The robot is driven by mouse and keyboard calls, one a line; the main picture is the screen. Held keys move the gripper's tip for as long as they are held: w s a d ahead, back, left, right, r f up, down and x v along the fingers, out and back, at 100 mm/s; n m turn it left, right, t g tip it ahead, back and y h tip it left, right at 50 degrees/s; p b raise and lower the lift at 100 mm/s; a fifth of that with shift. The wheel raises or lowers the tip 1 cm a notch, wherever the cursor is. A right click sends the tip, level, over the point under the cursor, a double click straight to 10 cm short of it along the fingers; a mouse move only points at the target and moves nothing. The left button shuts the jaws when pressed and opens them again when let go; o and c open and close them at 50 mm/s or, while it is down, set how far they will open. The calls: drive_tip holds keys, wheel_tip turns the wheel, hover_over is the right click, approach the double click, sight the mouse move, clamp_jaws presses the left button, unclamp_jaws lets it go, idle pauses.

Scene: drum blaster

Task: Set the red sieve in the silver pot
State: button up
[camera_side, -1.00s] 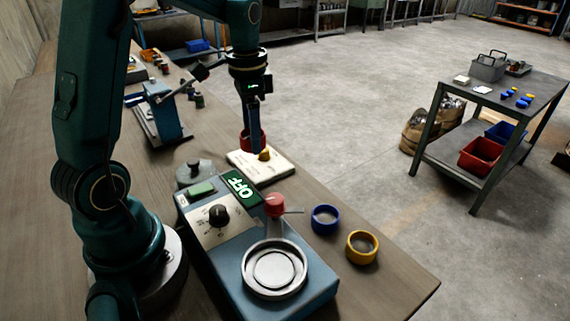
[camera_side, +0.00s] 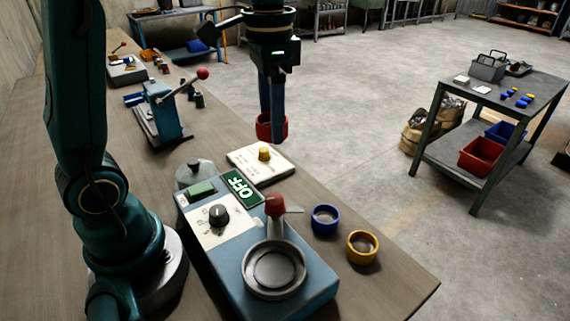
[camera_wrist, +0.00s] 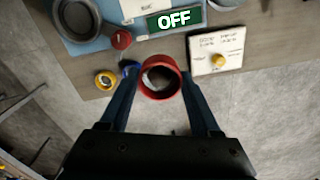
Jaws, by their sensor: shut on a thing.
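The red sieve (camera_side: 264,127) is a short ring held between the fingers of my gripper (camera_side: 272,130), above the far edge of the bench. In the wrist view the red sieve (camera_wrist: 160,78) sits between the two fingertips of my gripper (camera_wrist: 158,88), and I look down through its opening. The silver pot (camera_side: 275,270) is a shallow round dish on the blue machine at the front of the bench. The pot also shows at the upper left of the wrist view (camera_wrist: 58,22). The pot looks empty and my gripper is well apart from it.
A red-knobbed arm (camera_side: 276,206) stands at the pot's back edge. A blue ring (camera_side: 325,219) and a yellow ring (camera_side: 362,247) lie right of the machine. A white board with a yellow knob (camera_side: 262,162) lies behind the green OFF sign (camera_side: 242,187).

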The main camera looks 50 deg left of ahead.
drive_tip(key=s+d, duration=0.4)
drive_tip(key=d, duration=0.4)
hover_over(274, 269)
wheel_tip(274, 269, down, 4)
drive_tip(key=shift+f, duration=2.9)
drive_tip(key=shift+f, duration=0.75)
